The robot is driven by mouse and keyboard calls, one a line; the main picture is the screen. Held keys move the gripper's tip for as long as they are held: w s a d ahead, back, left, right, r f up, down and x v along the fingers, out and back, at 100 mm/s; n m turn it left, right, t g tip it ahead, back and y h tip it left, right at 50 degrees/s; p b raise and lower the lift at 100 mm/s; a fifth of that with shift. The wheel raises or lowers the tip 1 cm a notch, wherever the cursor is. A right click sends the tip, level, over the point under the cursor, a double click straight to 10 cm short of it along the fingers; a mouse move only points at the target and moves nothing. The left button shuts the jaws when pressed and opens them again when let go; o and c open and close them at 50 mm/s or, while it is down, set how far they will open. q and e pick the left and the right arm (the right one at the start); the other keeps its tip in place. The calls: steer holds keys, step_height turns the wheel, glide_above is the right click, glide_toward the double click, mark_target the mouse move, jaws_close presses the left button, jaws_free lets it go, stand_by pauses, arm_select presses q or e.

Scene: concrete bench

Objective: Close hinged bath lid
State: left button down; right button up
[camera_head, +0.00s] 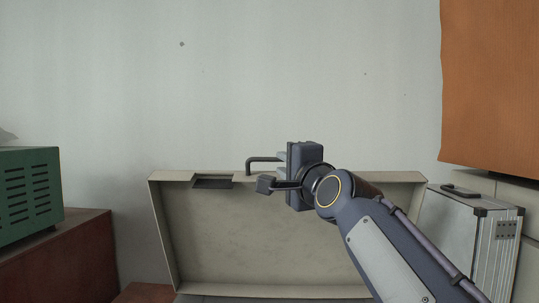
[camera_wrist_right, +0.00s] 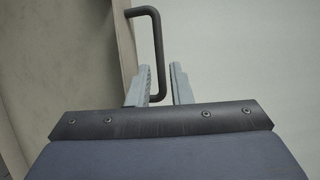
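The beige bath lid (camera_head: 265,240) stands raised, its hollow inner side facing me in the head view. A dark bent handle (camera_head: 262,159) rises from its top edge, left of the middle. My right gripper (camera_head: 281,164) is at the lid's top edge, just right of the handle. In the right wrist view, the gripper (camera_wrist_right: 163,88) is open, with the handle bar (camera_wrist_right: 158,50) reaching between its fingers. A gap shows between the bar and the right finger. The lid's surface (camera_wrist_right: 75,60) fills the left of that view. My left gripper is not in view.
A green vented box (camera_head: 30,198) sits on a reddish-brown cabinet (camera_head: 70,260) at left. A silver case (camera_head: 465,240) stands close to the lid's right side. An orange panel (camera_head: 490,85) hangs at upper right. The space above the lid is clear.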

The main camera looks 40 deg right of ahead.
mark_target(278, 161)
steer(key=p+x, duration=0.3)
steer(key=x, duration=0.3)
steer(key=shift+w+d, duration=0.1)
steer(key=shift+w, duration=0.15)
jaws_close()
